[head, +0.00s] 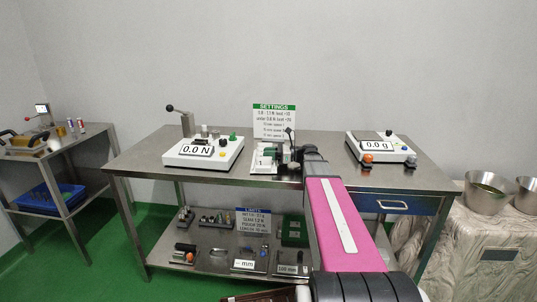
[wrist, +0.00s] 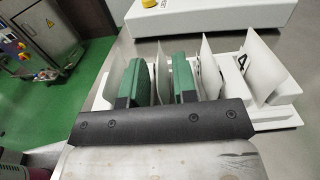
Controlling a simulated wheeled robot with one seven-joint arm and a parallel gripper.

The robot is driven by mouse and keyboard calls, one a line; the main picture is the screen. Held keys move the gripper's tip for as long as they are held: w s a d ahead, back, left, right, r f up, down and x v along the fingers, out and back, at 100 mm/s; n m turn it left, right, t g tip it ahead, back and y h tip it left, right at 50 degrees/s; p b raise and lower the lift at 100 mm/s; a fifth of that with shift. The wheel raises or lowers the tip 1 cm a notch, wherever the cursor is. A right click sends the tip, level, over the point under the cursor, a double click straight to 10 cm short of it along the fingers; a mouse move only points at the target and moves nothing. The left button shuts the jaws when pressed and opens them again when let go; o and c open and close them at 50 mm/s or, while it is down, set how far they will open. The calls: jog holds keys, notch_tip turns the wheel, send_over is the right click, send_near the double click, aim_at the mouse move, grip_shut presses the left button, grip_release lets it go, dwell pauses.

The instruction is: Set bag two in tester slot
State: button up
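A white rack (wrist: 290,112) holds several thin, upright white bags. In the wrist view my gripper (wrist: 159,82) is at this rack, its two green fingers apart. One thin white bag (wrist: 161,72) stands in the gap between them, with space visible beside it. The tester (head: 203,151), reading 0.0 N, stands left of the rack in the head view. Its slot is too small to make out.
A scale (head: 380,149) reading 0.0 g stands at the table's right. A settings sign (head: 274,120) stands behind the rack. The steel table (head: 300,178) has a lower shelf with small items. A side table (head: 60,150) is at left and metal bowls (head: 487,195) are at right.

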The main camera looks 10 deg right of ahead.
jog(key=shift+o, duration=0.6)
jog(key=v, duration=1)
jog(key=shift+d+f, duration=0.15)
jog(key=shift+f, duration=0.1)
jog(key=shift+o, duration=0.6)
jog(key=shift+d, duration=0.15)
jog(key=a+r+g+h, duration=0.1)
jog(key=a+h, duration=0.1)
jog(key=w+a+r+g+h, duration=0.1)
jog(key=a+h, duration=0.1)
jog(key=a+r+g+h, duration=0.1)
jog(key=a, duration=0.1)
jog(key=shift+w+r+n+h, duration=0.2)
jog(key=shift+r+n+h, duration=0.2)
notch_tip(320, 180, up, 7)
jog(key=a+h, duration=0.2)
jog(key=h, duration=0.5)
jog(key=shift+m+h, duration=0.3)
jog(key=shift+a+x, duration=0.2)
jog(key=shift+x, duration=5.05)
jog(key=shift+w+r, duration=0.1)
jog(key=shift+w, duration=0.05)
grip_shut()
